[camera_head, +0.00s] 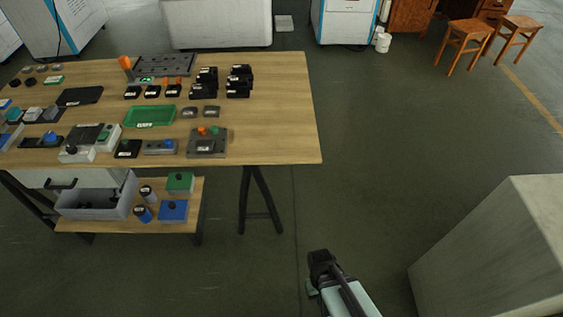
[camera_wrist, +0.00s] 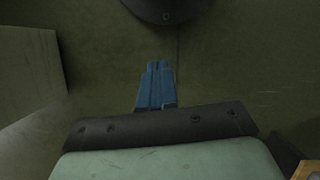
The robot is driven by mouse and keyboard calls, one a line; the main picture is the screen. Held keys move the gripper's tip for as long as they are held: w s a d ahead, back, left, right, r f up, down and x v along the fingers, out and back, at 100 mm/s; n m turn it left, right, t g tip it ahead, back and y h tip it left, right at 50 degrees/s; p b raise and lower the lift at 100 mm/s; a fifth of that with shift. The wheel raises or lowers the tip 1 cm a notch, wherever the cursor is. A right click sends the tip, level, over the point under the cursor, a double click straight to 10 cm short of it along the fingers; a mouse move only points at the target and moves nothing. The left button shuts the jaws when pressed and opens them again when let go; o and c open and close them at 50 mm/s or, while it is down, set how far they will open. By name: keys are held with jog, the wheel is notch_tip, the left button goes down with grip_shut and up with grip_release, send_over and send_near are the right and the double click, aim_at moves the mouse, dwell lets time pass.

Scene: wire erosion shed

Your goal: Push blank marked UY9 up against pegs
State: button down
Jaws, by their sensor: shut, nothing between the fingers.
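The labels are too small to read, so I cannot tell which piece is the blank marked UY9. Two small grey blocks with pale labels, a left one (camera_head: 189,113) and a right one (camera_head: 211,111), lie on the wooden table (camera_head: 270,100) beside a green tray. A grey plate (camera_head: 207,146) with orange and green parts on top sits near the table's front edge; I cannot tell whether these are the pegs. My gripper (camera_wrist: 157,66) shows in the wrist view with its blue fingers together and empty, above bare floor. My arm is right of and in front of the table.
Black labelled blocks (camera_head: 207,79), a green tray (camera_head: 150,117) and a dark plate (camera_head: 163,65) with holes crowd the table. A lower shelf (camera_head: 100,225) holds a grey bin (camera_head: 95,208). A pale block-like cabinet (camera_head: 490,250) stands at right. The table's right end is clear.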

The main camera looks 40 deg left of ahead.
aim_at(202, 151)
jog(key=s+a+r+n+t+y, duration=0.25)
jog(key=s+a+r+n, duration=0.2)
jog(key=a, duration=0.45)
jog(key=s+a+r+n+t+y, duration=0.1)
jog(key=s+a+r+n+t, duration=0.3)
jog(key=a, duration=0.5)
jog(key=s+a+r+n+t+y, duration=0.2)
jog(key=s+a+r+n+t, duration=0.15)
jog(key=a+r, duration=0.4)
jog(key=w+a+r+n+t+y, duration=0.1)
jog(key=a+r+n+t+y, duration=0.4)
jog(key=a+r+n+y, duration=0.85)
jog(key=w+a+n+h, duration=0.1)
jog(key=w+a+n, duration=0.1)
jog(key=w+a, duration=0.1)
jog(key=w+a+r+n, duration=0.1)
jog(key=w+a+n, duration=0.2)
jog(key=a, duration=0.2)
jog(key=w+a+r+n+h, duration=0.1)
jog(key=w+a+n, duration=0.2)
jog(key=a, duration=0.2)
jog(key=shift+w+r+n+h, duration=0.25)
jog(key=shift+h, duration=0.05)
